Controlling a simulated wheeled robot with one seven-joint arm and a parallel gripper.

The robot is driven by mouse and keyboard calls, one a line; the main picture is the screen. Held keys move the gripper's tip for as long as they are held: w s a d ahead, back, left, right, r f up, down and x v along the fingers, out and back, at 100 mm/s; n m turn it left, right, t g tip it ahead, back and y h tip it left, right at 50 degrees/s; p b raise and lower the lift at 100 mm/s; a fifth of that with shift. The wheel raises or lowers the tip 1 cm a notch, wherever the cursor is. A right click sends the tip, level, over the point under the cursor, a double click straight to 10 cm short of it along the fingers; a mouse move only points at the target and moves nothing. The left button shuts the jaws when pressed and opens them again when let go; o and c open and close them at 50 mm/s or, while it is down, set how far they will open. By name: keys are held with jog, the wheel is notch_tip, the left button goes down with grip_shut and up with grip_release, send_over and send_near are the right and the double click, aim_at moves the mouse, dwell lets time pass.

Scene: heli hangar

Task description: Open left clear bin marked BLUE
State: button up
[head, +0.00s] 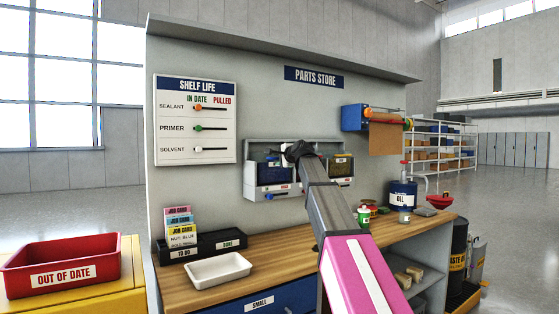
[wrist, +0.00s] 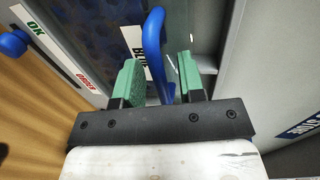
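The left clear bin (head: 270,174) hangs in the grey wall rack below the PARTS STORE sign, with dark blue contents. In the wrist view its clear front (wrist: 85,22) fills the upper left, beside a partly hidden white label (wrist: 131,40) with dark letters. A curved blue handle (wrist: 153,40) stands out from that front. My gripper (wrist: 160,80) has its green fingers apart, one on each side of the handle. Gaps show between handle and fingers. In the head view my gripper (head: 292,152) is in front of the rack, and my arm hides part of it.
A second bin (head: 342,167) sits at the rack's right side. A blue knob (wrist: 12,42) lies near OK and ORDER labels. The wooden bench (head: 290,258) below carries a white tray (head: 217,269), a card holder and several cans.

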grip_shut()
jog(key=shift+s+f, duration=0.1)
jog(key=shift+s, duration=0.05)
jog(key=s+d+f+t+y, duration=0.1)
jog(key=s+d+f+t, duration=0.1)
jog(key=s+f, duration=0.1)
jog(key=shift+v, duration=0.8)
dwell(0.4)
jog(key=shift+f, duration=0.25)
